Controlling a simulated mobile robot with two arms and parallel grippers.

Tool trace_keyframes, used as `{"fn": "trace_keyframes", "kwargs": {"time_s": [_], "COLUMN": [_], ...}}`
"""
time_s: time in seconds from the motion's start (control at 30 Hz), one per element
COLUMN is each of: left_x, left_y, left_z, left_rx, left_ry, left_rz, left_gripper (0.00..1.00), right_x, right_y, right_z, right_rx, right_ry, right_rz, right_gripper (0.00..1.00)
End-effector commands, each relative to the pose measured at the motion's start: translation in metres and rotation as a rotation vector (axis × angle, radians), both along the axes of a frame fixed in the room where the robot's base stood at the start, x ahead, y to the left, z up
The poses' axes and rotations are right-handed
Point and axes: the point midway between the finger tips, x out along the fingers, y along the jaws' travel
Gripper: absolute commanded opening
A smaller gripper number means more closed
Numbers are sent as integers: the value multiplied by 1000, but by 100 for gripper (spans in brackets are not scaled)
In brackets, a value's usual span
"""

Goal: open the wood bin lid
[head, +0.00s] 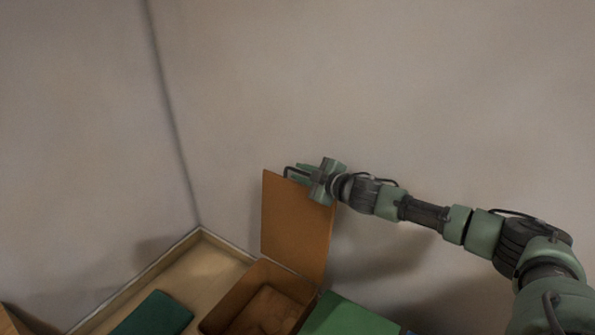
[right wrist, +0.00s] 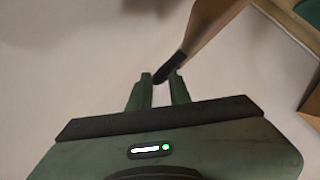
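The wood bin (head: 237,304) is an open brown box at the bottom of the head view. Its orange-brown lid (head: 297,227) stands upright at the bin's back edge, near the wall. My right gripper (head: 298,172) is at the lid's top edge. In the right wrist view my right gripper's green fingers (right wrist: 160,88) are apart, with a gap between them. The dark end of a brown panel, which looks like the lid (right wrist: 208,30), is right at the fingertips. Whether it touches a finger is not clear. My left gripper is not in view.
A green lid or panel (head: 346,318) lies right of the bin, and a dark green one (head: 155,315) lies to the left. A pale wooden tray or surface (head: 205,268) with a raised rim reaches the wall corner. The wall (head: 420,90) behind is bare.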

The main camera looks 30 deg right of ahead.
Motion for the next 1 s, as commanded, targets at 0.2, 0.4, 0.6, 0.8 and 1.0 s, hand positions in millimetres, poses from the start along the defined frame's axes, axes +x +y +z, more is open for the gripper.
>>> {"fn": "trace_keyframes", "kwargs": {"time_s": [0.2, 0.4, 0.6, 0.8, 1.0], "left_x": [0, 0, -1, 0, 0], "left_y": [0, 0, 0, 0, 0], "left_z": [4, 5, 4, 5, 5], "left_rx": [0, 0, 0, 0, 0], "left_ry": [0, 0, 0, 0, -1], "left_rz": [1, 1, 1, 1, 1], "left_gripper": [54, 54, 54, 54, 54], "right_x": [17, 19, 18, 18, 18], "right_y": [4, 4, 5, 5, 4], "right_z": [-5, -6, -6, -6, -6], "right_rx": [0, 0, 0, 0, 1], "right_ry": [1, 1, 1, 1, 2], "right_rz": [1, 0, 0, 0, 0], "right_gripper": [19, 19, 0, 0, 0]}}
